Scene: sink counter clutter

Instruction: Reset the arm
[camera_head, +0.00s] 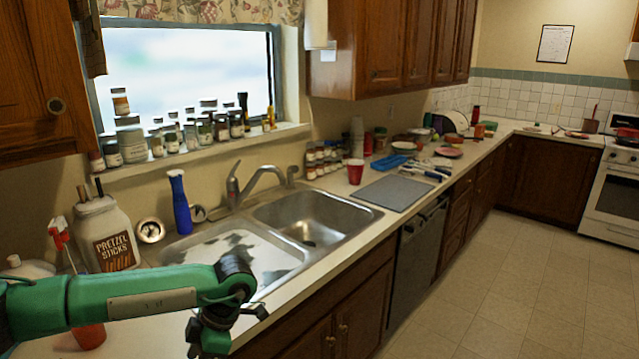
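My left arm comes in from the lower left, green with a dark wrist, and reaches across the near counter. My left gripper (212,335) hangs below the wrist near the counter's front edge, in front of the left sink basin. It is small and dark, and I cannot tell whether its fingers are open or shut. No held object shows at it. My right arm and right gripper are not in view.
A spray bottle (60,240) and pretzel jar (106,235) stand behind my arm. A blue bottle (180,203) stands by the sink (312,217). The floor (500,290) is clear.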

